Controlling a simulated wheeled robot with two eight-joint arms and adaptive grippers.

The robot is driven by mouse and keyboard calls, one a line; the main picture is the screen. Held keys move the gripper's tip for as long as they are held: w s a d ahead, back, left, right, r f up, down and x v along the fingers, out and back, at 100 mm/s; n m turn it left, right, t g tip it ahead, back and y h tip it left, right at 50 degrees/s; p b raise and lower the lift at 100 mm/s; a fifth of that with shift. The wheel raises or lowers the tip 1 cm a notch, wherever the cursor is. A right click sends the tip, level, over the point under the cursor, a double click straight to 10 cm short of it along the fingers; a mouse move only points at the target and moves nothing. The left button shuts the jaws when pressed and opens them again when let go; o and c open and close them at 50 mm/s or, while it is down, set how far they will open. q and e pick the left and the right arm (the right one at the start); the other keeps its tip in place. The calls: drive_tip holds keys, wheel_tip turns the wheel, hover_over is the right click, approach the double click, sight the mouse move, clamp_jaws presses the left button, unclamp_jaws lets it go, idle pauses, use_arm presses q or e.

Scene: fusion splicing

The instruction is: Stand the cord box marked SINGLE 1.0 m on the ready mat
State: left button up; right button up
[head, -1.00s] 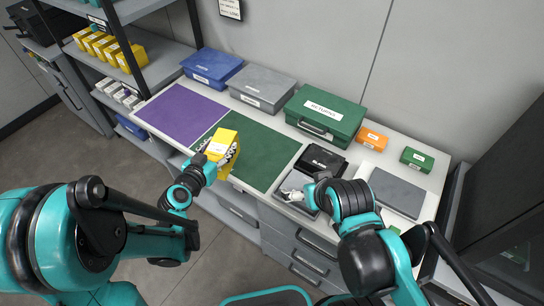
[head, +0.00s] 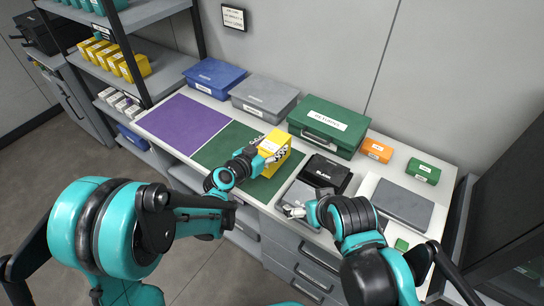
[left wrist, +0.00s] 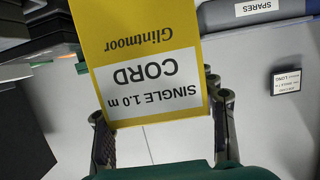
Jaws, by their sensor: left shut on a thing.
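The yellow cord box (head: 276,150) is over the right part of the green mat (head: 215,152), near its right edge. In the left wrist view the cord box (left wrist: 150,60) shows a white label reading SINGLE 1.0 m CORD, upside down. My left gripper (head: 268,153) is shut on the box, a finger on either side. I cannot tell whether the box touches the mat. A purple mat (head: 185,123) lies to the left of the green one; no ready marking is legible on either. My right gripper (head: 292,210) is low beside the black device; its jaws are unclear.
A black device (head: 324,173) stands right of the green mat. Blue (head: 214,75), grey (head: 264,90) and green RETURNS (head: 328,124) cases line the back. Several yellow boxes stand on the shelf (head: 140,20) at left.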

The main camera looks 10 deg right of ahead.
use_arm(q)
drive_tip(key=shift+f+b, duration=0.9)
drive_tip(key=shift+f, duration=1.05)
drive_tip(key=shift+f, duration=0.15)
drive_tip(key=o, duration=1.2)
drive_tip(key=shift+o, duration=0.2)
drive_tip(key=shift+s+a+r, duration=0.1)
drive_tip(key=shift+a+r, duration=0.05)
drive_tip(key=shift+r, duration=0.1)
drive_tip(key=p+v, duration=0.2)
drive_tip(key=v, duration=0.9)
drive_tip(key=shift+s+a, duration=0.2)
drive_tip(key=shift+a, duration=0.05)
